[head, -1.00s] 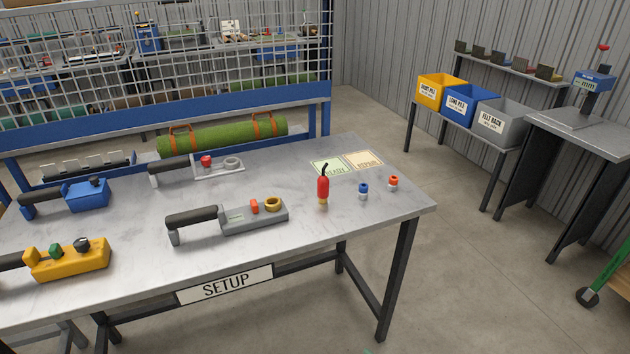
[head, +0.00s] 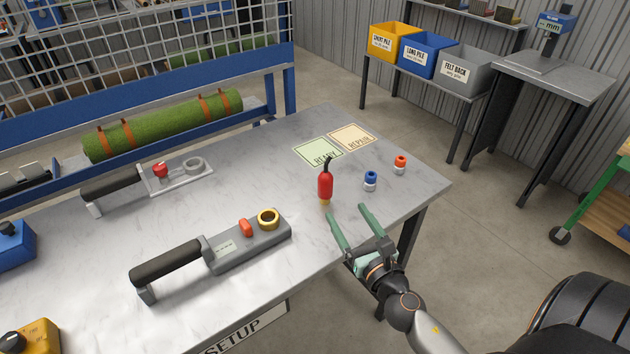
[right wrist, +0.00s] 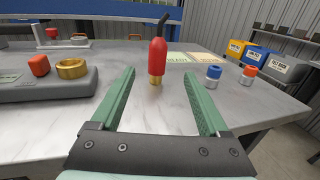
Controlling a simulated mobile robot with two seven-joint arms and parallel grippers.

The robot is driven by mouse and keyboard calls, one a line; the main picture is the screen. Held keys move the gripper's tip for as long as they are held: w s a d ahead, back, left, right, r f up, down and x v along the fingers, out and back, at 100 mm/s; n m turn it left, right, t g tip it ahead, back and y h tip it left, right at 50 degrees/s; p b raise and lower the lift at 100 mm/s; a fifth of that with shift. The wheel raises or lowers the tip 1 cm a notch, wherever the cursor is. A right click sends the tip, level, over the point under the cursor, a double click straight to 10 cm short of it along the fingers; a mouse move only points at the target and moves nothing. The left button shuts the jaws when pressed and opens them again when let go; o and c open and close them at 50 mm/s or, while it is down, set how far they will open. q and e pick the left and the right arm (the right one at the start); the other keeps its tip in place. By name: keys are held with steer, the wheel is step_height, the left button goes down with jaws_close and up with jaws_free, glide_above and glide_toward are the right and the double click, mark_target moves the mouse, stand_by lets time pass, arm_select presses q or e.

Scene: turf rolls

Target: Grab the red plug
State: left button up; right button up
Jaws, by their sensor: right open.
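The red plug (head: 325,186) stands upright on the grey table, with a red body, a black bent lead on top and a brass lower end. In the right wrist view the red plug (right wrist: 158,55) stands beyond the fingertips, between their lines. My right gripper (head: 347,211) is open and empty, with green fingers, in front of the plug near the table's front edge. In the right wrist view its fingers (right wrist: 159,73) are spread wide. My left gripper is not in view.
Right of the plug stand a blue-capped piece (head: 370,180) and a red-orange-capped piece (head: 400,164). A grey handled tool (head: 245,245) lies to the left. READY (head: 318,151) and REPAIR (head: 352,137) mats lie behind. The table around the plug is clear.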

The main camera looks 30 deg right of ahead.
mark_target(328, 188)
steer(key=shift+w+d+r, duration=0.1)
steer(key=shift+w+r, duration=0.05)
steer(key=shift+w, duration=0.3)
steer(key=w, duration=0.2)
steer(key=w+d+p, duration=0.1)
steer(key=w, duration=0.1)
steer(key=shift+w, duration=0.35)
steer(key=shift+w+d+f, duration=0.1)
steer(key=shift+w, duration=0.95)
steer(key=shift+w+d+f, duration=0.1)
steer(key=shift+w+f, duration=0.05)
steer(key=shift+w, duration=0.95)
steer(key=shift+w+d+f, duration=0.1)
steer(key=shift+w, duration=0.95)
jaws_close()
